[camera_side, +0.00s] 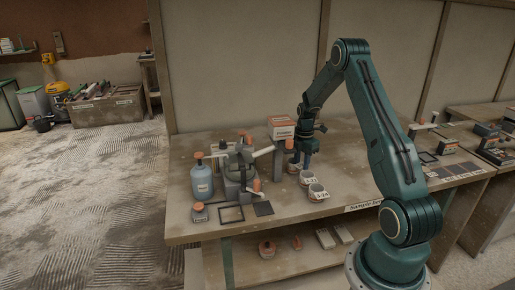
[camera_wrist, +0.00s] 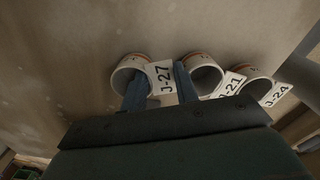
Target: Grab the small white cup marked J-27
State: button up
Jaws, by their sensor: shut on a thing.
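The small white cup marked J-27 (camera_wrist: 121,72) has a brownish rim and a white tag in the wrist view. My gripper (camera_wrist: 158,82) is shut on it: one finger reaches into its mouth, the other is on its right, with the wall and tag between. In the side view my gripper (camera_side: 301,162) points down at the rear end of the cup row, partly hiding the J-27 cup (camera_side: 292,168). The cup seems at table level; I cannot tell whether it is lifted.
The cups marked J-21 (camera_side: 307,179) and J-24 (camera_side: 317,191) stand close by in a row. The J-21 cup (camera_wrist: 207,66) is right beside my right finger. A box (camera_side: 281,127), a grey machine (camera_side: 240,172) and a blue bottle (camera_side: 202,182) share the table (camera_side: 290,222).

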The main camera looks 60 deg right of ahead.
aim_at(301, 164)
notch_tip(301, 164, up, 19)
jog(key=shift+r, duration=0.2)
dwell(0.4)
dwell(0.5)
